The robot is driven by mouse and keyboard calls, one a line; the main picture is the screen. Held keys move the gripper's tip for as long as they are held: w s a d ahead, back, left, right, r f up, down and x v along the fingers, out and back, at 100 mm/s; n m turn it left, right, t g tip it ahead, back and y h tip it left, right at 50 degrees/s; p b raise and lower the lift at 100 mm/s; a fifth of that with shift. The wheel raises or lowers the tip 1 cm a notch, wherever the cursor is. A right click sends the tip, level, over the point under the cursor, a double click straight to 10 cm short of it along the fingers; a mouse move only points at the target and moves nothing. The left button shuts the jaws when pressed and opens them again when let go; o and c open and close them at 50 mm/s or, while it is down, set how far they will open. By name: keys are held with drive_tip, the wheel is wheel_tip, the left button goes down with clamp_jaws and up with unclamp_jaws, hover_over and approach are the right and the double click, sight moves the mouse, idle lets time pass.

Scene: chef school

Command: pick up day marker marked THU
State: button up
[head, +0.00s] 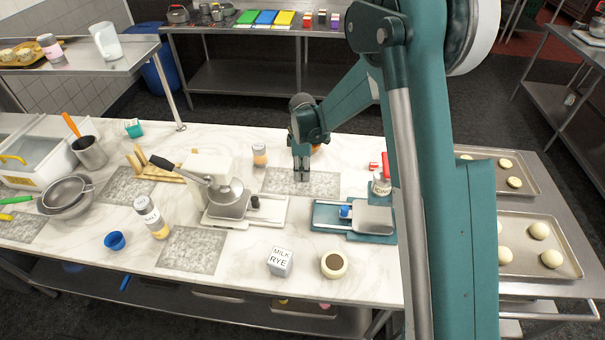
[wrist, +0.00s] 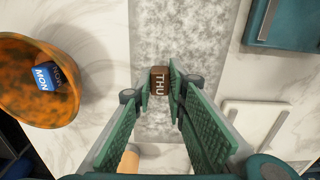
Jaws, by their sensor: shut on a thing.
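The THU marker (wrist: 159,80) is a small brown block with white letters, seen between the fingertips in the wrist view. My gripper (wrist: 159,84) is shut on it, with one green ribbed finger on each side. In the head view my gripper (head: 301,174) points down over a grey speckled mat (head: 325,184) on the counter; the marker cannot be made out there. I cannot tell whether the marker touches the mat.
An orange mottled bowl (wrist: 68,111) holding a blue MON block (wrist: 46,76) stands left in the wrist view.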

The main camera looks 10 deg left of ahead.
wheel_tip(320, 180, up, 10)
idle(0.7)
